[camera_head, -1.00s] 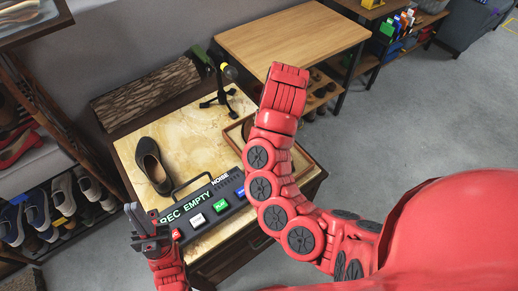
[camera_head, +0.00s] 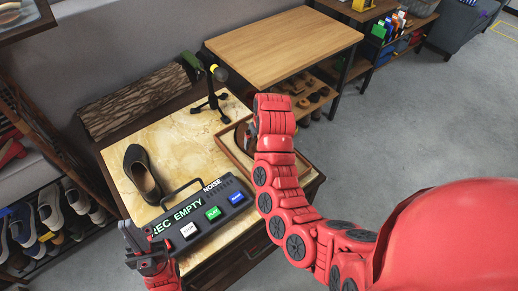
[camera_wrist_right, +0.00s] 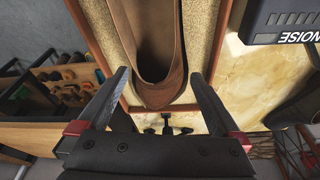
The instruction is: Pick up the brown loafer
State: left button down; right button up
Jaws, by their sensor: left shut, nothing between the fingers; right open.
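The brown loafer (camera_wrist_right: 158,92) lies in a tray with a wooden rim and a speckled tan floor (camera_wrist_right: 213,38). In the right wrist view its rounded end points toward my right gripper (camera_wrist_right: 158,78). That gripper is open, with one finger on each side of the shoe's end; contact is unclear. In the head view my right arm hides most of the tray (camera_head: 232,157), the loafer and the right gripper. My left gripper (camera_head: 137,243) is shut and empty at the lower left, by the front of the recorder box.
A black shoe (camera_head: 138,166) stands on the marble-top table (camera_head: 118,150), left of the tray. A recorder box (camera_head: 211,211) with a handle and coloured buttons sits in front. A small microphone stand (camera_head: 212,100) is behind. A shoe rack (camera_head: 45,215) stands left.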

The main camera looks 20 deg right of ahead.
jog(key=shift+p+x, duration=0.45)
jog(key=shift+x, duration=1.45)
jog(key=shift+w+d, duration=0.1)
jog(key=shift+w, duration=0.1)
grip_shut()
